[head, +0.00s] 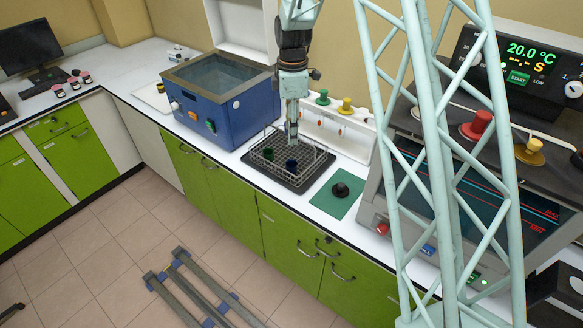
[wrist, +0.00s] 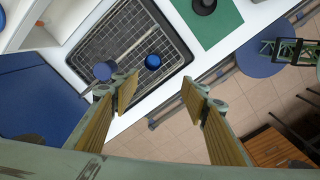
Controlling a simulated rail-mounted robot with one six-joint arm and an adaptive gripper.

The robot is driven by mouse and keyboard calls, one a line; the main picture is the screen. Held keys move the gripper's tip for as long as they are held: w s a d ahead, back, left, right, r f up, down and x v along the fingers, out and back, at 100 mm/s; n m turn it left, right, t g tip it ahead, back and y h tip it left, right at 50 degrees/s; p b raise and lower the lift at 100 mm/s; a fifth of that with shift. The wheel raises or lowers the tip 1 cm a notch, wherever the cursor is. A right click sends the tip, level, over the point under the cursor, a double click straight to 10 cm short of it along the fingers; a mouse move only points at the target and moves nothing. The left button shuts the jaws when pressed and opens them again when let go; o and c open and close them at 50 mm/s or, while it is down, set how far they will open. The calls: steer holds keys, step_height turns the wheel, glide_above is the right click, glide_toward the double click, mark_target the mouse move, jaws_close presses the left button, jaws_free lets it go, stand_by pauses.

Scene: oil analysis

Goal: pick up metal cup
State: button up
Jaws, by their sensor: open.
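A wire rack (head: 315,158) stands on a black tray (head: 289,182) on the white counter. Two small dark cups are in or by the rack: a dark green one (head: 268,154) and a dark blue one (head: 291,166). In the wrist view a blue cup (wrist: 152,62) and a grey-blue round object (wrist: 103,70) show over the rack grid. I cannot tell which is the metal cup. My gripper (head: 292,138) points down over the rack. In the wrist view its fingers (wrist: 158,93) are apart, with nothing between them, and the blue cup lies just beyond the fingertips.
A blue bath (head: 215,115) stands left of the rack. A green mat (head: 326,207) with a black round object (head: 341,190) lies to the right. A white holder (head: 340,140) with green and yellow knobs is behind. A heater with a display (head: 525,55) stands far right.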

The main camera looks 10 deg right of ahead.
steer(key=n, duration=0.1)
glide_above(291, 164)
steer(key=s, duration=0.2)
steer(key=shift+a+f+p, duration=0.2)
steer(key=shift+f, duration=1.05)
steer(key=shift+a+f+p, duration=0.2)
steer(key=shift+f, duration=1.05)
steer(key=shift+f+p, duration=0.35)
steer(key=shift+f, duration=3.9)
steer(key=shift+f, duration=0.1)
steer(key=shift+d+f+p, duration=0.15)
steer(key=shift+f+p, duration=0.1)
steer(key=shift+f, duration=0.5)
steer(key=shift+d+f+p, duration=0.15)
steer(key=shift+f+p, duration=0.05)
steer(key=shift+f, duration=1.6)
steer(key=c, duration=0.9)
